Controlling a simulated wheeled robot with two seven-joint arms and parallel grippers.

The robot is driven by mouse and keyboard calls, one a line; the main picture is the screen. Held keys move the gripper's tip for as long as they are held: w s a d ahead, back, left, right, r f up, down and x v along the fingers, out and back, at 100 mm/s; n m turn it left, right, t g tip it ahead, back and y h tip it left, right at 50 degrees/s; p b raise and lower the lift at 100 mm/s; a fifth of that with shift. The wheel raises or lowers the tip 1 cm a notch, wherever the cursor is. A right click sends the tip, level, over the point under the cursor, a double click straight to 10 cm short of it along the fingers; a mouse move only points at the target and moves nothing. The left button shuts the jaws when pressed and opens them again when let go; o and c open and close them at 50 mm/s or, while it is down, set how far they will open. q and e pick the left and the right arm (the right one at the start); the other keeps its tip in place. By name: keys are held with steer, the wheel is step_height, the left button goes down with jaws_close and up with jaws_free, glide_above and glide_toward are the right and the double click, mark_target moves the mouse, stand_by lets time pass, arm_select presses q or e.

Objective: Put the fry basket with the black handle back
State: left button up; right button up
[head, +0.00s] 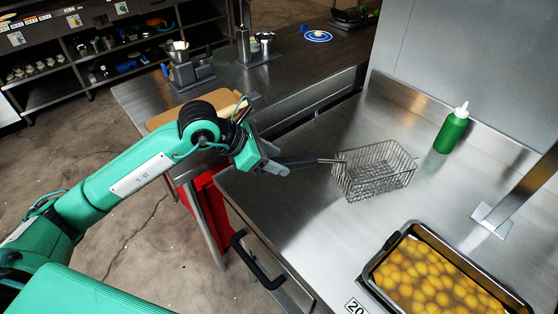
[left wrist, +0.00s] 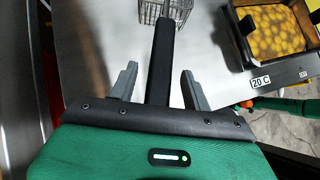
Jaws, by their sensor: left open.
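The wire fry basket (head: 374,172) stands on the steel counter, its black handle (head: 308,161) pointing left toward my left gripper (head: 272,163). In the left wrist view the basket (left wrist: 165,10) shows at the top edge, and its black handle (left wrist: 163,55) runs down between the two grey fingers of my left gripper (left wrist: 159,70). The fingers are open, with a gap on each side of the handle. The near end of the handle is hidden behind the gripper body.
A black-rimmed fryer vat (head: 369,279) with yellow round pieces in oil is at the front right. A green squeeze bottle (head: 451,133) stands behind the basket, near the wall. A steel post foot (head: 490,220) is at right. The steel counter (head: 290,215) is bare around the basket.

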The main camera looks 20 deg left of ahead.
arm_select(q)
steer(key=b+v, duration=0.2)
steer(key=v, duration=0.8)
steer(key=shift+a, duration=0.2)
arm_select(e)
steer(key=shift+w+d+f, duration=0.15)
steer(key=shift+w+f, duration=0.15)
steer(key=shift+f, duration=0.2)
steer(key=shift+w+d+f, duration=0.15)
steer(key=shift+w+f, duration=0.1)
steer(key=shift+f, duration=0.25)
arm_select(q)
steer(key=shift+s+d, duration=0.1)
arm_select(e)
steer(key=shift+s, duration=0.15)
